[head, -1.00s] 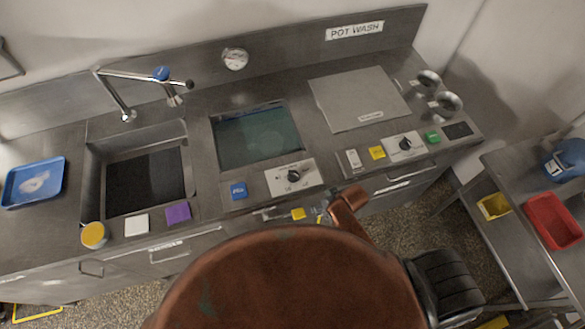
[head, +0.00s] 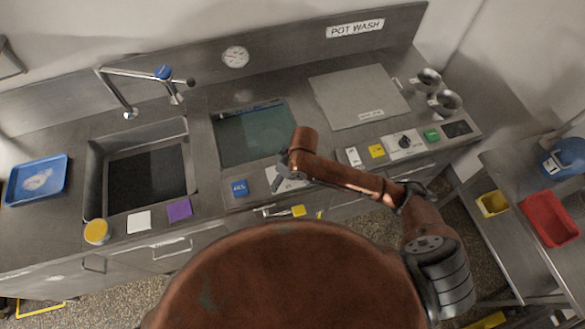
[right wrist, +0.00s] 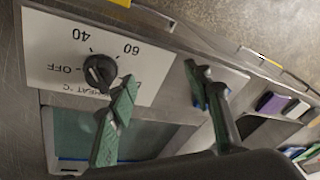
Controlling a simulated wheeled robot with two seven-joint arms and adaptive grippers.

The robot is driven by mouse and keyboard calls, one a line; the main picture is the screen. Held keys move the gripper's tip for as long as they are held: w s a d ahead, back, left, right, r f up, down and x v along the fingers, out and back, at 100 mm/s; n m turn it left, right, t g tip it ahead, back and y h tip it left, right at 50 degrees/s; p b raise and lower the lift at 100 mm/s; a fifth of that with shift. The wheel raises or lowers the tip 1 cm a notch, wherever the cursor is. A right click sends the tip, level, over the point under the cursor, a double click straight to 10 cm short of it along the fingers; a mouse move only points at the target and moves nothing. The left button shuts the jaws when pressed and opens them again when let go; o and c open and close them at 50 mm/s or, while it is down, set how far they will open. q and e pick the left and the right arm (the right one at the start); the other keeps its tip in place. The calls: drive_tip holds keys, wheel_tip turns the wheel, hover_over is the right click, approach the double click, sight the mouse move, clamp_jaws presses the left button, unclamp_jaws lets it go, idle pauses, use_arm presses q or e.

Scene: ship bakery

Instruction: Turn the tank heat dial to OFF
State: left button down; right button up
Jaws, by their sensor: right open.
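The tank heat dial is a dark round knob (right wrist: 100,72) on a white plate (right wrist: 60,55) in the right wrist view. The plate reads 40, 60 and OFF, upside down here; I cannot tell surely where the knob points. In the head view, my right arm hides the knob, and only part of its plate (head: 276,181) shows in front of the tank (head: 255,135). My right gripper (right wrist: 160,75) is open and empty, its nearer finger close beside the knob; I cannot tell if they touch. It also shows in the head view (head: 284,172). My left gripper is out of view.
A blue block (head: 239,188) lies left of the heat plate. A sink (head: 97,185) and tap (head: 130,95) are farther left.

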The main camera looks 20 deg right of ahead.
drive_tip(key=w+d+r+h, duration=0.2)
drive_tip(key=w+d+r, duration=0.1)
drive_tip(key=w+d+r+g, duration=0.1)
drive_tip(key=d, duration=0.1)
drive_tip(key=shift+w+d+r+m+h, duration=0.25)
drive_tip(key=shift+w+m+h, duration=0.05)
drive_tip(key=shift+h, duration=0.1)
drive_tip(key=shift+w+d, duration=0.1)
drive_tip(key=shift+d, duration=0.1)
wheel_tip(320, 180, down, 8)
drive_tip(key=shift+r, duration=0.2)
drive_tip(key=c, duration=1.1)
